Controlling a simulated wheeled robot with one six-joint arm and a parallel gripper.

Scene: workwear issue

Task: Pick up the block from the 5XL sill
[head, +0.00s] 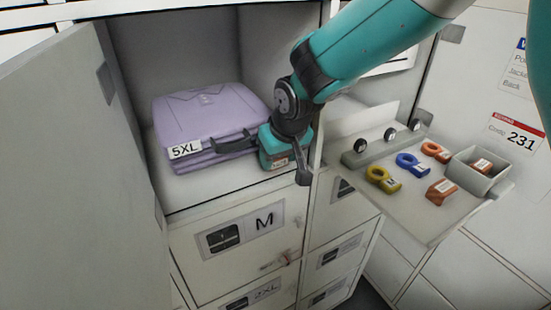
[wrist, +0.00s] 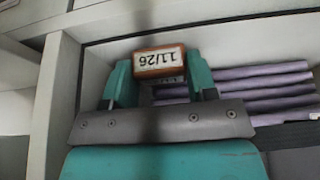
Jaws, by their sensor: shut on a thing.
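A small orange-brown block with a white label reading 11/26 (wrist: 158,63) sits between the two teal fingers of my gripper (wrist: 159,80) in the wrist view. In the head view my gripper (head: 277,150) is at the front right of the open compartment, and a sliver of the block (head: 279,163) shows at its lower end. My gripper is shut on the block. The pale sill (head: 225,187) of the compartment labelled 5XL is close below. I cannot tell whether the block still touches it.
Folded lilac garments with the 5XL label (head: 205,120) fill the compartment's left; an open door (head: 75,160) stands left. At right, a shelf (head: 400,205) holds several coloured tags and an orange block (head: 441,190). A grey box (head: 488,182) there holds another block. Closed drawers lie below.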

